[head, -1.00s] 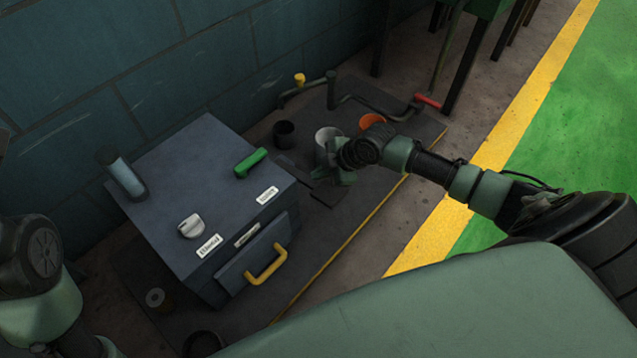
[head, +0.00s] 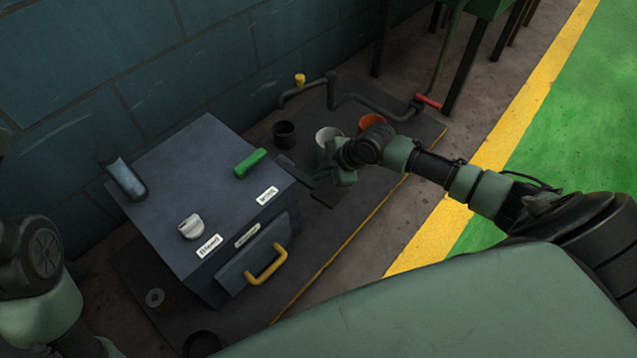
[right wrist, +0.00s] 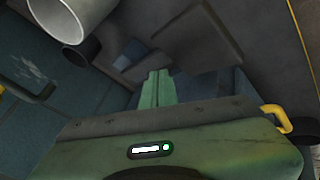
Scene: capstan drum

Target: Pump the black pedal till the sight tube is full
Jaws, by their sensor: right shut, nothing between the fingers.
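A dark flat plate (head: 325,194), apparently the black pedal, lies low beside the cabinet's right side. A dark plate also shows at the top of the right wrist view (right wrist: 200,28). My right gripper (head: 335,178) is shut and empty, over or beside the plate; its green fingers point toward the cabinet in the right wrist view (right wrist: 157,88). I cannot tell whether they touch the plate. A slanted grey-blue tube with dark ends (head: 124,176), likely the sight tube, stands at the cabinet's left; its level is not readable. My left gripper is not in view.
The blue-grey cabinet (head: 200,165) carries a green lever (head: 250,162), a grey knob (head: 190,227) and a yellow drawer handle (head: 266,265). A black cup (head: 284,134), a white cup (head: 327,136), an orange cup (head: 371,122) and a red-handled crank (head: 428,101) stand behind.

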